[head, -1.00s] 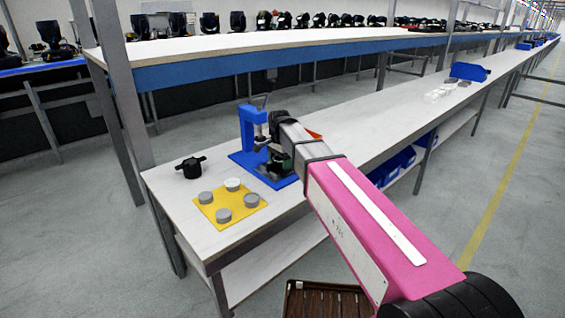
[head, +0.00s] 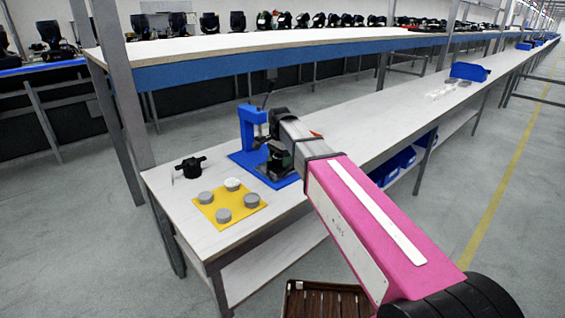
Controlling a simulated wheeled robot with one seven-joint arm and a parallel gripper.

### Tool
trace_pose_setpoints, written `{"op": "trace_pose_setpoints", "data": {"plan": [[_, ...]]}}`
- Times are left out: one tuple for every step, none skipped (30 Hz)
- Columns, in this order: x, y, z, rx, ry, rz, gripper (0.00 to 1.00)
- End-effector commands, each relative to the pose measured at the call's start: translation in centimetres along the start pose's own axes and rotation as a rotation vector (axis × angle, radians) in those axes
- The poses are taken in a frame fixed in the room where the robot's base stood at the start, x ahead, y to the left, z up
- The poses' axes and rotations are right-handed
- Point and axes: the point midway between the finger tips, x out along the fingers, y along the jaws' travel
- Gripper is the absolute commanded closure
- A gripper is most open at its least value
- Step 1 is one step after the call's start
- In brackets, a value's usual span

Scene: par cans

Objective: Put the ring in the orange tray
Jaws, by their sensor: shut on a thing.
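My gripper (head: 276,167) is at the blue press (head: 247,128), low over its blue base plate (head: 291,181). Its dark fingers are small and partly hidden by my own arm. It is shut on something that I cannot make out. I cannot pick out a ring clearly in this view. A small orange-red patch (head: 317,134) shows just behind my arm, on the bench right of the press. It may be the edge of the orange tray; the rest is hidden.
A yellow mat (head: 232,205) with several grey round pieces lies at the bench's near left. A black handled part (head: 190,166) stands behind it. Clear containers (head: 439,92) and a blue bin (head: 469,72) stand far along the bench. The bench between is clear.

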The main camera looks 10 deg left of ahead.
Motion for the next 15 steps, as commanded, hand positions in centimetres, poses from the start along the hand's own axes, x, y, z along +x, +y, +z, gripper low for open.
{"op": "trace_pose_setpoints", "data": {"plan": [[-0.3, 0.0, 0.0, 0.000, 0.000, -0.001, 0.48], [-0.4, 0.0, 0.0, 0.000, 0.000, -0.001, 0.48], [-0.6, 0.0, 0.0, 0.000, 0.000, -0.001, 0.48], [-0.7, 0.0, 0.0, 0.000, 0.000, -0.001, 0.48], [-0.8, 0.0, 0.0, 0.000, 0.000, 0.000, 0.48], [-1.0, 0.0, 0.0, 0.000, 0.000, 0.000, 0.48], [-1.1, 0.0, 0.0, 0.000, 0.000, 0.000, 0.48], [-1.3, 0.0, 0.0, 0.000, 0.000, 0.000, 0.48], [-1.4, 0.0, 0.0, 0.000, 0.000, 0.000, 0.48], [-1.6, 0.0, 0.0, 0.000, 0.000, 0.000, 0.48], [-1.7, 0.0, 0.0, 0.000, 0.000, 0.000, 0.48], [-1.8, 0.0, 0.0, 0.000, 0.000, 0.000, 0.48], [-1.9, 0.0, 0.0, 0.000, 0.000, 0.000, 0.48], [-2.1, 0.0, 0.0, 0.000, 0.000, 0.000, 0.48], [-2.2, 0.0, 0.0, 0.000, 0.000, 0.000, 0.48]]}}
